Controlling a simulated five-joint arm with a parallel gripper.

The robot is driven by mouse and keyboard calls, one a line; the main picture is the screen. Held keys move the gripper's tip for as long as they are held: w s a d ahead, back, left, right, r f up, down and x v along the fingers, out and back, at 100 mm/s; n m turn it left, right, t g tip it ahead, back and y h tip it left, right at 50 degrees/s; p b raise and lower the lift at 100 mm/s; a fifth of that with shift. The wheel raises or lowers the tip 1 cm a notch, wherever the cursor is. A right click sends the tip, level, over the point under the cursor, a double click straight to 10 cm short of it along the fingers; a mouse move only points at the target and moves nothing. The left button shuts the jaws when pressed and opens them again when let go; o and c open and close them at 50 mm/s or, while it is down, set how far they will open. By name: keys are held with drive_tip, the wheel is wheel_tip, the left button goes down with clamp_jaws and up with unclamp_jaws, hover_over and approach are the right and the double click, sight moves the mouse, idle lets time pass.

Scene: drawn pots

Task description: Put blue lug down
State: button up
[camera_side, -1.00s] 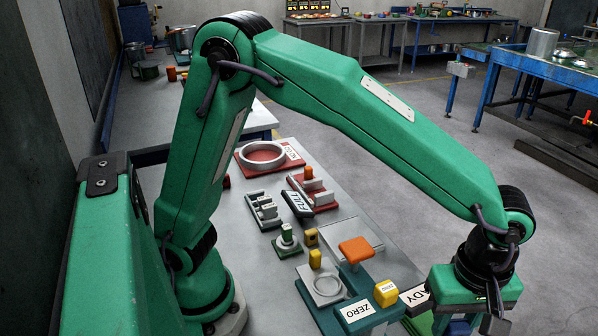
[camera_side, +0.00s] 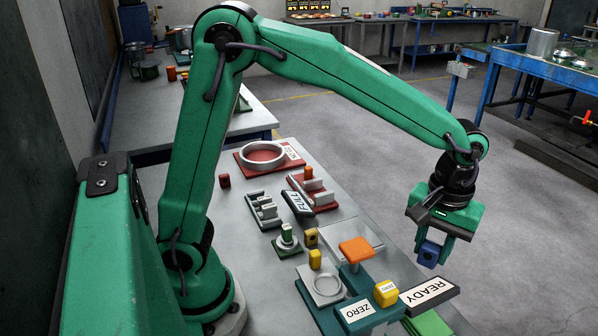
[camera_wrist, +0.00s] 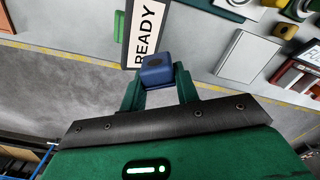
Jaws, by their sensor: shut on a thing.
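The blue lug (camera_side: 429,254) is a small blue block with a dark round hole in its face. My gripper (camera_side: 430,252) is shut on it and holds it in the air, beyond the right edge of the bench in the side view. In the wrist view the blue lug (camera_wrist: 157,70) sits between the green fingers of my gripper (camera_wrist: 158,84). The READY sign (camera_wrist: 146,30) shows just past the lug there. In the side view the READY sign (camera_side: 429,294) lies below and in front of the lug.
A ZERO sign (camera_side: 358,312), a yellow block (camera_side: 387,293) and an orange-topped post (camera_side: 356,250) stand on the near bench. A green pad (camera_side: 428,325) lies by the READY sign. A red tray with a ring (camera_side: 262,155) is farther back. Open floor lies to the right.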

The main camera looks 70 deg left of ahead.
drive_tip(key=w+a+r+m, duration=0.1)
drive_tip(key=a+r+m, duration=0.1)
drive_tip(key=a+m, duration=0.3)
drive_tip(key=a, duration=0.4)
drive_tip(key=shift+w+a+m, duration=0.2)
drive_tip(key=shift+a+m, duration=0.1)
drive_tip(key=shift+a, duration=0.1)
drive_tip(key=a, duration=0.7)
